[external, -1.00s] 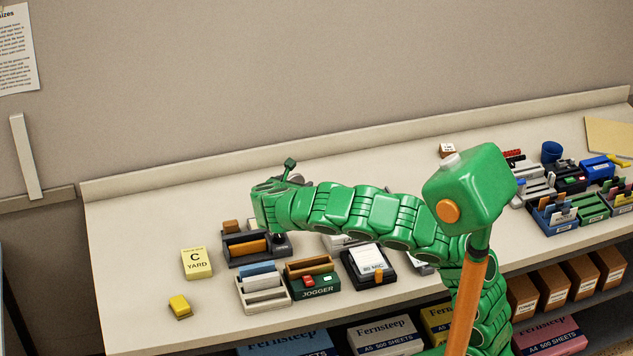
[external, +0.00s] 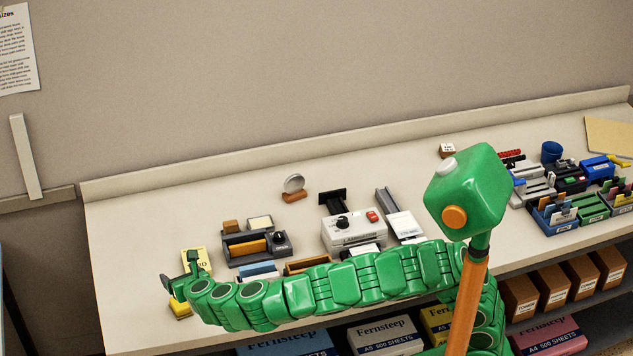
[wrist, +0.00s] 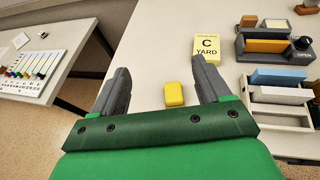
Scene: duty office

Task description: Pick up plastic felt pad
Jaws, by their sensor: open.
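A small yellow block (wrist: 174,94), which seems to be the plastic felt pad, lies on the bench top near its left front corner. In the external view the yellow pad (external: 179,310) is partly hidden behind my gripper (external: 181,268). My gripper is open and empty. In the wrist view its two grey fingers (wrist: 160,66) spread wide, and the pad shows between them, nearer the right finger. I see no contact between the fingers and the pad.
A yellow "C YARD" pad (wrist: 206,48) lies just beyond. To the right stand a dark tray with an orange block (wrist: 268,46) and a pale rack with a blue block (wrist: 278,77). The bench top left of the yellow pad is clear up to its edge.

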